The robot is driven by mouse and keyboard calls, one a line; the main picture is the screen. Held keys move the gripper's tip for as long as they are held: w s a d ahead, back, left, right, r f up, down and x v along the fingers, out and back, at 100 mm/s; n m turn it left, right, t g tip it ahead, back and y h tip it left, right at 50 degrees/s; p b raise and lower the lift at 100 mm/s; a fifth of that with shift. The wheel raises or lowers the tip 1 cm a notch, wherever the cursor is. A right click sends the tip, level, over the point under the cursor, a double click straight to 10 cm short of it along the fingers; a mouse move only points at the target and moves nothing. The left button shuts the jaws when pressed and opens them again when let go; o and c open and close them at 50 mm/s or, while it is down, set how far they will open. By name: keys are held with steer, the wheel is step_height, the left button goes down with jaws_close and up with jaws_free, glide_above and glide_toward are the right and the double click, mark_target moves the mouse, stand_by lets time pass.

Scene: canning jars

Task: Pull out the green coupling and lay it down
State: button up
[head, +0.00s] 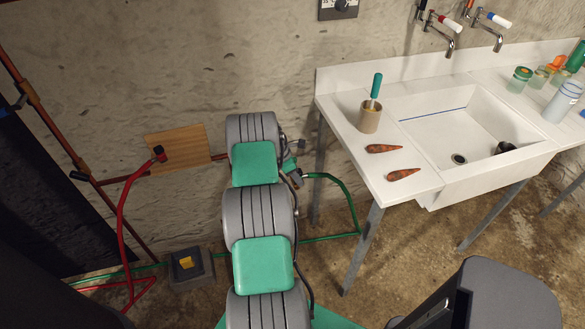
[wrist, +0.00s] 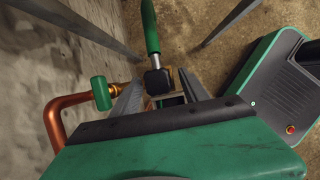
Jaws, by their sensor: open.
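A green hose (wrist: 151,28) ends in a silver sleeve and a black fitting (wrist: 158,82) at the fingertips in the wrist view. The join between hose and pipe is partly hidden by the fingers. My gripper (wrist: 160,92) is open, its fingers either side of the black fitting; contact cannot be told. In the head view my arm hides most of this spot, and the green hose (head: 345,196) emerges on its right.
A red hose (head: 121,220) joins the pipe by a wooden board (head: 180,148) on the left. A dark box with a yellow insert (head: 190,266) stands on the floor. The white counter (head: 350,150) holds a brown cup (head: 370,117) and two orange-brown pieces (head: 384,148); its front strip has bare room.

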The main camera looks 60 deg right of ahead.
steer(key=shift+f, duration=0.15)
jaws_close()
stand_by(0.5)
steer(key=c, duration=0.7)
jaws_free()
jaws_close()
stand_by(0.6)
steer(key=shift+r+p, duration=1)
steer(key=shift+r, duration=1.1)
